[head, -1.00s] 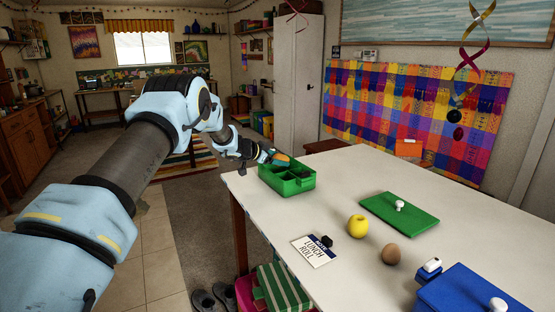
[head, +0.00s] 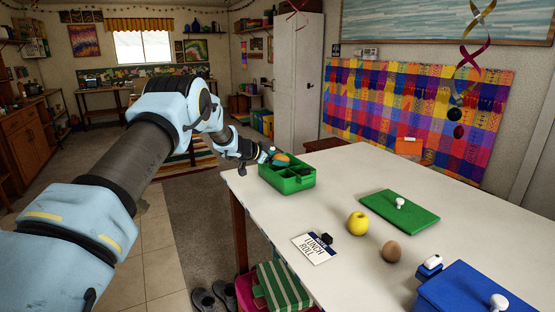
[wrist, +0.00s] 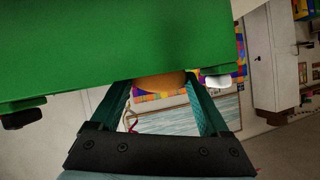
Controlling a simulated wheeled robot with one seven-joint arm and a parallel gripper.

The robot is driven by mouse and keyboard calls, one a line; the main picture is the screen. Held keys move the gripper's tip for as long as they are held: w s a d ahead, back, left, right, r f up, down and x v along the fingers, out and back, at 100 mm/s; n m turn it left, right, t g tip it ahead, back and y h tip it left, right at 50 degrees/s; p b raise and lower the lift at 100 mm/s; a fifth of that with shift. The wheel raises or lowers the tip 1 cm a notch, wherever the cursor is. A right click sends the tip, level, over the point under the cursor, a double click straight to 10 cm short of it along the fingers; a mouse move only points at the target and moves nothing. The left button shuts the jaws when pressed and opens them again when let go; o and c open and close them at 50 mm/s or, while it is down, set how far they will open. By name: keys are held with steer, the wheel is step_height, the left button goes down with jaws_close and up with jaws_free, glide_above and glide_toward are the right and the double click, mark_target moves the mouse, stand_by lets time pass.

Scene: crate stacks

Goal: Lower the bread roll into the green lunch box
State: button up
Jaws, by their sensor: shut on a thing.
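The green lunch box (head: 292,184) stands open at the table's far left corner, with dividers inside. My gripper (head: 272,155) is at its far left side, shut on the orange-brown bread roll (head: 282,159). The roll shows at the box's back left rim. In the wrist view, the teal fingers (wrist: 160,97) flank the roll (wrist: 160,86), which is partly hidden by the green box wall (wrist: 120,45). I cannot tell whether the roll touches the compartment floor.
A green lid (head: 412,217) with a white knob lies on the white table (head: 340,180). A yellow apple (head: 357,224), a brown egg (head: 390,252), a lunch roll card (head: 313,248) and a blue box (head: 465,292) are nearer. Free table lies right of the lunch box.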

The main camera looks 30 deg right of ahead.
steer(key=shift+f+b, duration=0.5)
steer(key=shift+f, duration=0.45)
stand_by(0.4)
steer(key=o, duration=1.2)
steer(key=b+v, duration=0.3)
steer(key=v, duration=0.8)
steer(key=shift+b, duration=0.4)
